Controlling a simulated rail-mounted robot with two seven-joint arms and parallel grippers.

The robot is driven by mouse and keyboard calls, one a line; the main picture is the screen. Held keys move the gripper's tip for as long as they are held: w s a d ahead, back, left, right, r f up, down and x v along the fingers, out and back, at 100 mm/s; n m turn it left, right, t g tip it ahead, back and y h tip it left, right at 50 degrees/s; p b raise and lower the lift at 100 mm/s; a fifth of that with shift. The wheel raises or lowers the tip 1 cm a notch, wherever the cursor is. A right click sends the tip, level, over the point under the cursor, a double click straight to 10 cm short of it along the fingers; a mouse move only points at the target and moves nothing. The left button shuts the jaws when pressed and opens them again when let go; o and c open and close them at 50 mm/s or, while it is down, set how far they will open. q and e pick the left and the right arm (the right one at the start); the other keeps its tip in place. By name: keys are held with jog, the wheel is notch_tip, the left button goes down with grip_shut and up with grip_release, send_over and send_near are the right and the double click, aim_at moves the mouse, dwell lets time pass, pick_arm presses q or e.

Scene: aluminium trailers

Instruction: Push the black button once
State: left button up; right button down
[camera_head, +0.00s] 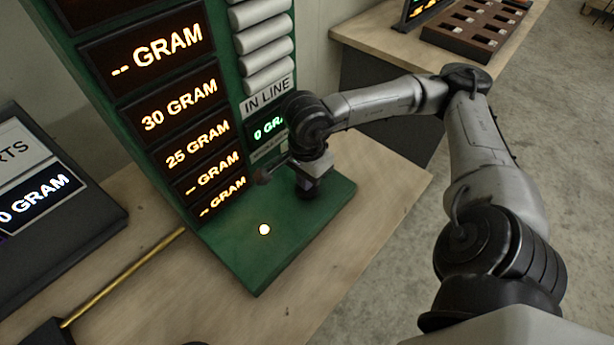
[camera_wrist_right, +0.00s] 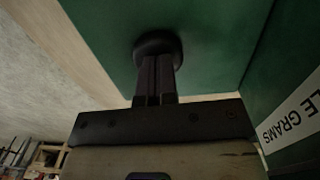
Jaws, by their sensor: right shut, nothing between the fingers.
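The black button (camera_wrist_right: 157,42) is a round dark disc on the green panel, seen in the right wrist view. My right gripper (camera_wrist_right: 156,60) has its two fingers together, and their tips overlap the near side of the button in that view. The tips look at or very close to the button; I cannot tell whether it is pressed down. In the head view my right gripper (camera_head: 307,190) points down at the right part of the green base (camera_head: 255,262), and the button is mostly hidden there. My left gripper is not in view.
A glowing round light (camera_head: 264,229) sits on the green base. A green display board (camera_head: 165,100) with orange gram readings rises behind it. A black display (camera_head: 50,205) stands at left, near a brass rod (camera_head: 125,275). Bare wooden table lies in front.

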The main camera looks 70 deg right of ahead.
notch_tip(320, 180, up, 14)
jog(key=p, duration=0.6)
jog(key=shift+w+d, duration=0.15)
jog(key=shift+d, duration=0.1)
dwell(1.4)
